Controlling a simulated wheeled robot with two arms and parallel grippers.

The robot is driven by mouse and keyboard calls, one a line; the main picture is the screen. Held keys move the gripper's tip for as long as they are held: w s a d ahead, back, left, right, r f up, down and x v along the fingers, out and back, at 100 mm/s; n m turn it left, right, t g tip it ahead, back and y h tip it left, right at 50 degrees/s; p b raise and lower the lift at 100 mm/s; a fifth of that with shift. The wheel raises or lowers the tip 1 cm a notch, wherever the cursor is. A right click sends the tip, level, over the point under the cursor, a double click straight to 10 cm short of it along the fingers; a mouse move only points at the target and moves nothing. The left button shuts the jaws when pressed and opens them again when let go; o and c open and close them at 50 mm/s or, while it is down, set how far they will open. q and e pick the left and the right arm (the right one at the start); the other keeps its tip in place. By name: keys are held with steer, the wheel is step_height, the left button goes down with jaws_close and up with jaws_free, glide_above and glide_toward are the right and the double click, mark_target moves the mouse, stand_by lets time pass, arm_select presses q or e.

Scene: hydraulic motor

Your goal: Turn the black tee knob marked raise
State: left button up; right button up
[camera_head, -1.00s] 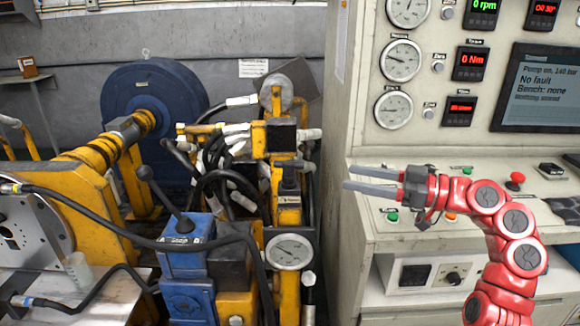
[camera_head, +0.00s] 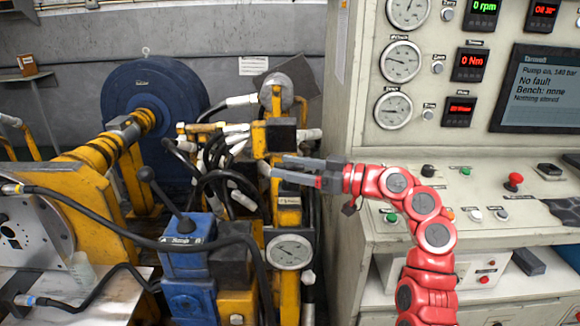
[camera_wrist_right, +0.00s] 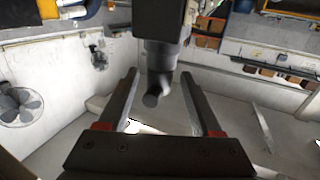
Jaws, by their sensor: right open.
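The black tee knob (camera_wrist_right: 156,88) shows in the right wrist view, hanging on a dark stem below a black block (camera_wrist_right: 165,20). My right gripper (camera_head: 277,165) is open, its two fingers pointing left at the yellow valve stand (camera_head: 285,215). In the wrist view its fingers (camera_wrist_right: 158,78) lie on either side of the knob with gaps on both sides. How deep the knob sits between them is hard to tell. In the head view the fingers largely hide the knob, and I cannot read its marking. My left gripper is not in view.
A pressure gauge (camera_head: 289,251) sits below the valve stand. A blue lever valve (camera_head: 187,245) and black hoses (camera_head: 110,230) lie to the left. The white control console (camera_head: 470,215) with buttons and a red knob (camera_head: 513,181) stands at the right.

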steer(key=shift+c, duration=0.2)
jaws_close()
steer(key=shift+m+t, duration=0.3)
steer(key=shift+t, duration=0.2)
steer(key=shift+s+m+t+h+b, duration=0.1)
steer(key=shift+m+t+h+b, duration=0.25)
steer(key=shift+m+t+h, duration=0.35)
steer(key=m+t+h, duration=0.1)
steer(key=m+t, duration=0.1)
steer(key=t, duration=0.1)
steer(key=shift+a+h, duration=0.15)
steer(key=shift+h, duration=0.25)
steer(key=shift+r+m+t+h, duration=0.1)
steer(key=shift+m+t+h, duration=0.6)
steer(key=shift+t+h, duration=0.1)
steer(key=shift+r+m+t+h+p, duration=0.1)
steer(key=shift+m+t+h+p, duration=0.55)
steer(key=shift+m+t+h, duration=0.8)
steer(key=shift+g+h, duration=0.25)
steer(key=shift+h, duration=0.1)
